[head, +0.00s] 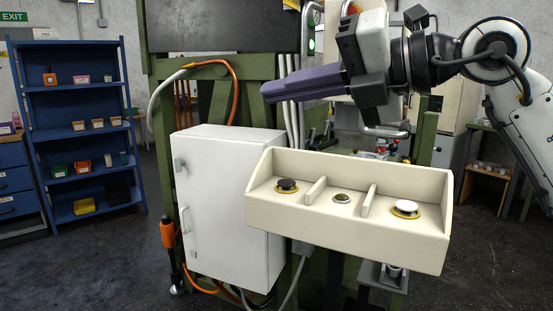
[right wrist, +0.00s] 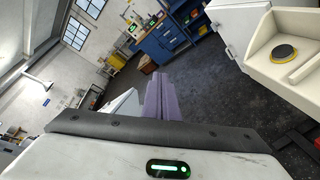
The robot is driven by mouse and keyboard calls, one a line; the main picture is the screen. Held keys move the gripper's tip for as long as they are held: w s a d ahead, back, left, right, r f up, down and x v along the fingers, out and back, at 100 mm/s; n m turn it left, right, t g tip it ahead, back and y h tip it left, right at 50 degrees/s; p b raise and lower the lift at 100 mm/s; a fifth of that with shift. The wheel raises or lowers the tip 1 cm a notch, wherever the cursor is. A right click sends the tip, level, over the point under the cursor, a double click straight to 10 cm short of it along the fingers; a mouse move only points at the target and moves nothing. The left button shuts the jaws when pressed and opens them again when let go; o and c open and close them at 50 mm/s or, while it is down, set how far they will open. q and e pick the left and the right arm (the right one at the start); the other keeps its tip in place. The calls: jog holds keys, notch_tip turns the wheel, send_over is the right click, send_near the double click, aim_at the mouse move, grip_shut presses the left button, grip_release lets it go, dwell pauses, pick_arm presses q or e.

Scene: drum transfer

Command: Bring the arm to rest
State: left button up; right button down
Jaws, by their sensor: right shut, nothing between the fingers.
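My right arm comes in from the right in the head view. Its right gripper (head: 270,91) points left, with its long dark purple fingers together and nothing between them. The gripper is in the air above and behind the cream control box (head: 350,237), apart from it. In the right wrist view the shut fingers (right wrist: 159,78) reach out over the room, with only floor and distant furniture beyond the tips. My left gripper is in neither view.
The control box carries a black button (head: 287,185), a small middle button (head: 342,197) and a white button (head: 405,207). A white cabinet (head: 222,205) hangs on a green frame (head: 428,130). A blue shelf (head: 80,133) with small bins stands left. Dark floor (head: 110,265) is clear between.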

jog(key=s+a+f+m+g+y, duration=0.1)
jog(key=a+f+m+y, duration=0.1)
jog(key=f+y, duration=0.25)
jog(key=s+a+f+m+g+y, duration=0.1)
jog(key=s+f+m+y, duration=0.15)
jog(key=f, duration=0.25)
jog(key=w+d+f+m+t+h, duration=0.1)
jog(key=d+f+m+t+h, duration=0.35)
jog(key=f+m, duration=0.5)
jog(key=d+f+m+t+h+p, duration=0.1)
jog(key=d+f+m+t+h, duration=0.5)
jog(key=f, duration=0.6)
jog(key=w+d+f+m+t+h, duration=0.1)
jog(key=d+f+m+t+h, duration=0.2)
jog(key=f+m, duration=0.75)
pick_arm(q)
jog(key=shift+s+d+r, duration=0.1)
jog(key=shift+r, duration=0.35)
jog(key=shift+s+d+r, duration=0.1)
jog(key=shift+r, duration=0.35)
pick_arm(e)
jog(key=s+d+f+m+g+h, duration=0.2)
jog(key=s+f+g, duration=0.3)
jog(key=s+f, duration=0.6)
jog(key=s+d+f+m+g+h, duration=0.2)
jog(key=s+f+g, duration=0.3)
jog(key=s+f, duration=0.7)
notch_tip(320, 180, down, 3)
jog(key=shift+m, duration=0.35)
